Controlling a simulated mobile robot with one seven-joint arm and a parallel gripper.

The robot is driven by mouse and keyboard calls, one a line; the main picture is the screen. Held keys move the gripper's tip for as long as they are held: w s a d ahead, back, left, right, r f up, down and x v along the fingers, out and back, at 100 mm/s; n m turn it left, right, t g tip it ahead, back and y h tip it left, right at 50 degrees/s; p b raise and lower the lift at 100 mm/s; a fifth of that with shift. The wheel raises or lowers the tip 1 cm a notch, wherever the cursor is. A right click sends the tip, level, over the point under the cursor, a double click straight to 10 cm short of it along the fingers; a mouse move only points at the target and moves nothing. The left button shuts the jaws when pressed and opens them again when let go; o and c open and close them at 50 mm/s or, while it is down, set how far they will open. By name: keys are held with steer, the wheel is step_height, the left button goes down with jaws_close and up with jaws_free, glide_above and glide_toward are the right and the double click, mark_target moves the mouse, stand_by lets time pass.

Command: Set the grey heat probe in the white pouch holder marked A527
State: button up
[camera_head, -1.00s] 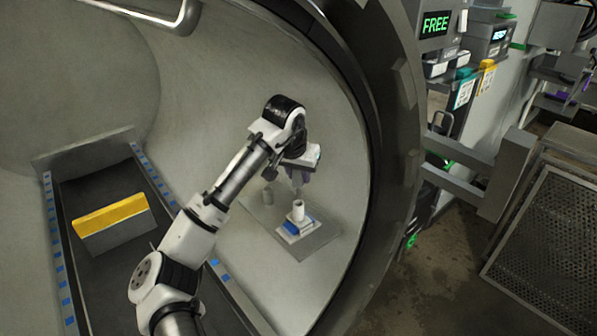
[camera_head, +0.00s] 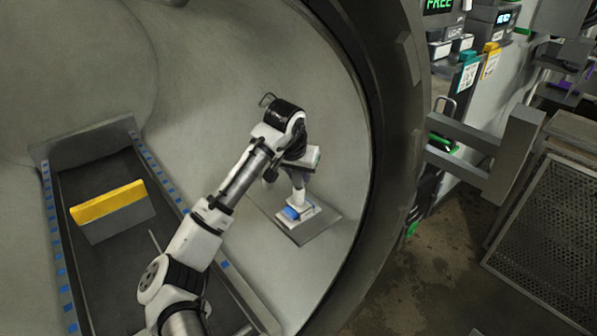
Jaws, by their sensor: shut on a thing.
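My gripper (camera_head: 298,187) points down inside the round chamber and is shut on a slim thing, seemingly the grey heat probe, mostly hidden between the fingers. It is right above the white pouch holder (camera_head: 299,198), at or very near its mouth; I cannot tell whether the probe is inside. The holder is a small upright white cup on a blue and white base (camera_head: 292,213). The mark A527 is too small to read.
The holder's base stands on a grey plate (camera_head: 318,228) by the curved right wall. The thick door rim (camera_head: 365,200) is close on the right. A yellow-topped grey block (camera_head: 112,212) lies on the dark track at left. A perforated metal rack (camera_head: 545,235) stands outside.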

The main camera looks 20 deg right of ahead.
steer(key=shift+f, duration=0.5)
stand_by(0.8)
steer(key=o, duration=1.1)
steer(key=shift+c, duration=0.2)
steer(key=shift+r, duration=0.1)
steer(key=b+v, duration=0.2)
steer(key=v, duration=1.1)
steer(key=shift+a+r, duration=0.15)
steer(key=shift+r, duration=0.2)
